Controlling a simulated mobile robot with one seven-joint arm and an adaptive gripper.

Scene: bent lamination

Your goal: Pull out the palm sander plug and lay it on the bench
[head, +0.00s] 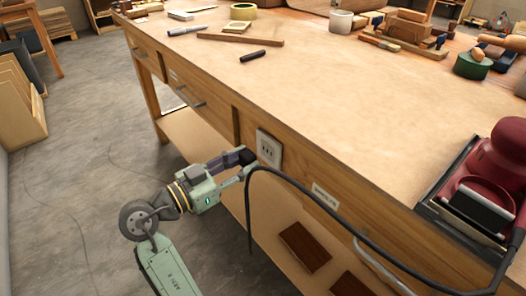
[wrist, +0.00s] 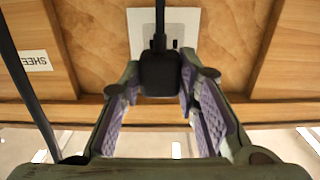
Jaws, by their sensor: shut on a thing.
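The palm sander plug (wrist: 160,75) is a black block between the finger pads in the wrist view. My gripper (head: 245,162) is shut on it, at the front of the bench (head: 330,90). The white socket plate (head: 269,148) is on the bench's front panel, just right of my fingertips. The plate also shows behind the plug in the wrist view (wrist: 185,25). I cannot tell whether the plug's pins are in the socket. A black cord (head: 330,208) loops from near my gripper to the right. The dark red sander (head: 497,165) sits at the bench's right end.
The middle of the bench top is clear. A drawer handle (head: 380,266) juts out front right.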

